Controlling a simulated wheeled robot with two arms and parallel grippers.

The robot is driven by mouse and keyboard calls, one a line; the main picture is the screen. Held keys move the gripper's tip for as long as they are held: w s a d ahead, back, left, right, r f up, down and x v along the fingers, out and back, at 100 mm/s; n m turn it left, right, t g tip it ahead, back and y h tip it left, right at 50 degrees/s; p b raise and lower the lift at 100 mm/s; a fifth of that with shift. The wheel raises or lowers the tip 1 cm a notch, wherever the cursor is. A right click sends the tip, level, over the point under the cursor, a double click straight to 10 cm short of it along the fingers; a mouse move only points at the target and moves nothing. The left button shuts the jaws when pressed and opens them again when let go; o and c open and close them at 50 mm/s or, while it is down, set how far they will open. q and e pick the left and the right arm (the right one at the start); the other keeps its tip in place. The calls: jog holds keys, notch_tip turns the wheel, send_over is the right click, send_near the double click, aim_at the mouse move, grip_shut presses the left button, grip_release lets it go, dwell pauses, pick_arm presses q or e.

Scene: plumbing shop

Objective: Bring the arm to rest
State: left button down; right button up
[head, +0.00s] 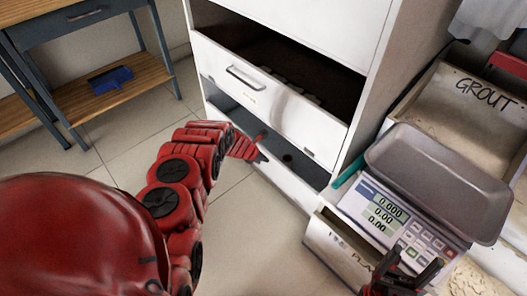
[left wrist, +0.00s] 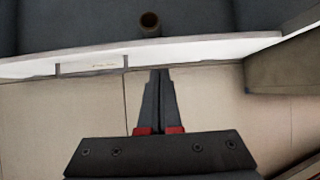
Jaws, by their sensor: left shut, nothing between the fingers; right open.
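My left arm reaches in from the left in the head view. Its gripper (head: 262,158) is beside the front of the open lower drawer (head: 290,186) of a white cabinet. In the left wrist view the fingers (left wrist: 160,78) are together with nothing between them, and their tips appear close to the white drawer front (left wrist: 200,51). I cannot tell whether they touch it. My right gripper (head: 408,272) is at the bottom right of the head view, open and empty, in front of the scale.
A small brown round piece (left wrist: 149,20) is inside the lower drawer. The upper drawer (head: 270,95) is also pulled out. A scale (head: 400,222) with a grey pan and a grout bin (head: 480,95) stand right. A workbench (head: 130,80) is back left. Tiled floor (head: 125,135) between is clear.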

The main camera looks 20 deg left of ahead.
pick_arm(q)
jog(key=shift+s+r, duration=0.3)
jog(key=shift+r, duration=0.15)
